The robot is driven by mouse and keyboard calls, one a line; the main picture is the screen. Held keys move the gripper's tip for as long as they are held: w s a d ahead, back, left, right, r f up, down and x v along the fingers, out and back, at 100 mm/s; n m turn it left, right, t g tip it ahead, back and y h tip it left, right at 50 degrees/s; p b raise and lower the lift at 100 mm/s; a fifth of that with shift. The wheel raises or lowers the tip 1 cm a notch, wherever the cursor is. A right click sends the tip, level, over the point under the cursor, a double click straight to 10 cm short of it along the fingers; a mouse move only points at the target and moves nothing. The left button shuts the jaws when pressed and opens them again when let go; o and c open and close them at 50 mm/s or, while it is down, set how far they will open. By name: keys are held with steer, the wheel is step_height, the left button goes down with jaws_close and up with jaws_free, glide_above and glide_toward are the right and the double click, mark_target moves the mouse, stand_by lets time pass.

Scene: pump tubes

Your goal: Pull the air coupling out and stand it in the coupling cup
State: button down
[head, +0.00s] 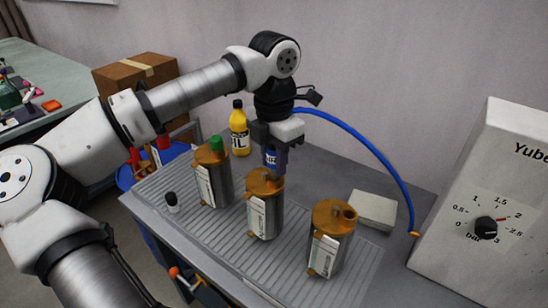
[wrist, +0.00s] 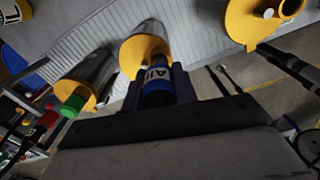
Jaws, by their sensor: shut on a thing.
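The air coupling (head: 271,157) is a blue piece with a white label, and its lettering shows in the wrist view (wrist: 158,75). My gripper (head: 270,166) is shut on it, with a finger on each side in the wrist view (wrist: 160,90). The coupling is upright over the orange lid of the middle pump tube (head: 264,215). Its lower end meets or overlaps the lid in the picture; I cannot tell whether it is still seated. A blue air hose (head: 372,142) arcs from behind my gripper to the grey box.
A green-capped tube (head: 213,180) stands left and another tube (head: 329,240) right on the ribbed tray (head: 180,230).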

steer(key=shift+r, duration=0.15)
steer(key=shift+r+p, duration=1.25)
steer(key=shift+r, duration=0.6)
